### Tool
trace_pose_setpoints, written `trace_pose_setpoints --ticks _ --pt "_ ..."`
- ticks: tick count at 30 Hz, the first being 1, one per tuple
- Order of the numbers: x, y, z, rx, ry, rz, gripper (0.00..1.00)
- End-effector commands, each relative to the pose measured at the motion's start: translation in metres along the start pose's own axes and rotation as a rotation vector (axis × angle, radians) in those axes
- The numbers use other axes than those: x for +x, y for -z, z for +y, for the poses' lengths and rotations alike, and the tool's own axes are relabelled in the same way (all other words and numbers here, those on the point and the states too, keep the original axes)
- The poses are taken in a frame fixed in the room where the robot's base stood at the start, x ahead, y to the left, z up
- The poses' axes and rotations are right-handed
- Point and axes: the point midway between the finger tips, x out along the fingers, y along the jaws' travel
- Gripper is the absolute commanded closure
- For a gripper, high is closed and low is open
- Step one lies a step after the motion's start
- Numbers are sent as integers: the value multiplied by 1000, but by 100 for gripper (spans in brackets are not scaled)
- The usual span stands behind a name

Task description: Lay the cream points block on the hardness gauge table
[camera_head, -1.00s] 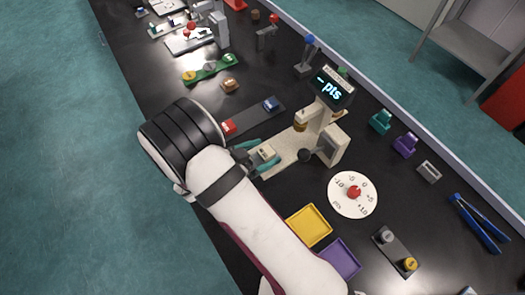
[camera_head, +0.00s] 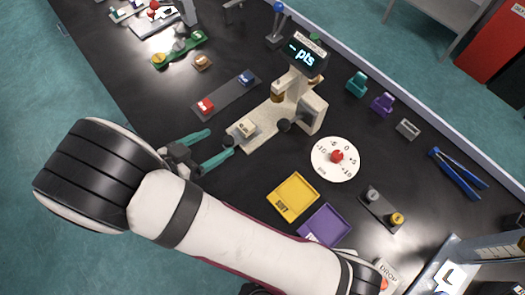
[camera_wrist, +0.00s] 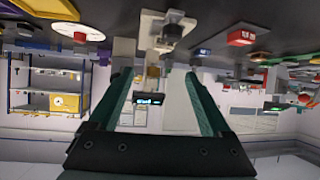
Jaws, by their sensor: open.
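The cream points block (camera_head: 245,128) lies on the near left end of the cream base table (camera_head: 262,133) of the hardness gauge (camera_head: 297,91). The gauge's screen (camera_head: 305,54) reads "- pts". My gripper (camera_head: 221,141) has teal fingers, is open and empty, and sits just to the left of the block, apart from it. In the wrist view the open fingers (camera_wrist: 158,76) point toward the gauge, whose lit screen (camera_wrist: 148,99) shows upside down between them.
A dark strip with red (camera_head: 205,106) and blue (camera_head: 246,77) blocks lies behind. A round white dial (camera_head: 324,171) with a red knob is right of the gauge. Yellow (camera_head: 293,196) and purple (camera_head: 326,225) trays lie in front. Bare black bench surrounds my gripper.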

Motion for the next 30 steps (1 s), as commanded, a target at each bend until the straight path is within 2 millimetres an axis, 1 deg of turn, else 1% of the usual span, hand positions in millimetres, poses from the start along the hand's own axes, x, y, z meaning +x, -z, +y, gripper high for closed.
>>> trace_pose_setpoints --ticks 2,3,5,6,8,9,11,12,15,18,21,30 --pt "12 25 18 -20 -95 -49 18" --pt "20 46 39 -45 -182 -109 18" --pt "32 79 84 -93 -324 -261 18" --pt "34 97 120 -123 -398 -399 18" --pt "27 113 170 -153 -444 -628 18" --pt "18 117 199 -158 -424 -781 18" --pt "-1 118 229 -143 -327 -971 18" --pt "-14 116 241 -127 -236 -1062 18" --pt "-38 111 252 -85 0 -1164 18" --pt "-50 109 251 -65 155 -1168 18" --pt "-54 109 249 -65 211 -1160 18" --pt "-54 109 249 -69 214 -1161 18"
